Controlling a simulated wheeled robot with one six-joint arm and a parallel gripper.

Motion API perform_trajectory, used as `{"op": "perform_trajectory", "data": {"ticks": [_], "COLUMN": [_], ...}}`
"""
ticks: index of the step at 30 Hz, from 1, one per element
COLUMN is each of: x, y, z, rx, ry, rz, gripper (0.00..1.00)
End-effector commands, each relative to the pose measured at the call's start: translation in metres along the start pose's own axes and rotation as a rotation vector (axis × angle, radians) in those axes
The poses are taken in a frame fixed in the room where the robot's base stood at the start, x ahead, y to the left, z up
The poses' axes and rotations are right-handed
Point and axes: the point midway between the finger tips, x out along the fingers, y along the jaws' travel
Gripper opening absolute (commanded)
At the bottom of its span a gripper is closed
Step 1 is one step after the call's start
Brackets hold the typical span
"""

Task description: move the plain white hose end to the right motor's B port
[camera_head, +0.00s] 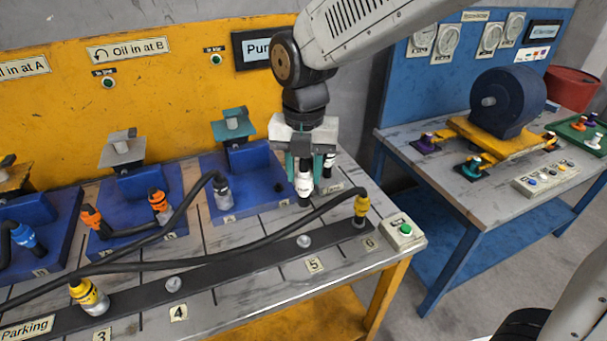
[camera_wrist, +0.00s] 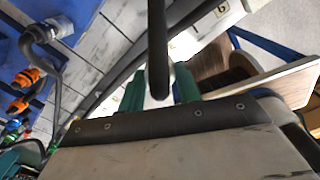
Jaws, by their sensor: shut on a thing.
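My gripper (camera_head: 305,172) has teal fingers and is shut on a white hose end (camera_head: 305,185), which points down with a dark tip. It is just right of the right motor (camera_head: 249,160), the blue block with the teal top plate. I cannot tell whether the tip touches anything. In the wrist view the black hose rises between my fingers (camera_wrist: 160,92). The B port is not clearly visible. Another pale fitting (camera_head: 329,164) is partly hidden behind my gripper.
Yellow hose ends stand on the parking rail at slot 3 (camera_head: 88,297) and slot 6 (camera_head: 361,208). A black hose (camera_head: 190,262) crosses the rail. Orange ends (camera_head: 158,205) sit on the middle motor. A green-button box (camera_head: 403,234) is at the bench's right corner.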

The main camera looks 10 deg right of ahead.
Motion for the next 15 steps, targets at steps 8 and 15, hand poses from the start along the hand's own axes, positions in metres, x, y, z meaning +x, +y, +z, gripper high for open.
{"op": "perform_trajectory", "data": {"ticks": [8,15], "x": [0.0,0.001], "y": [0.003,0.022], "z": [0.005,0.038], "rx": [0.001,0.001], "ry": [0.0,0.0], "rz": [0.0,0.0], "gripper": [0.0,0.0]}}
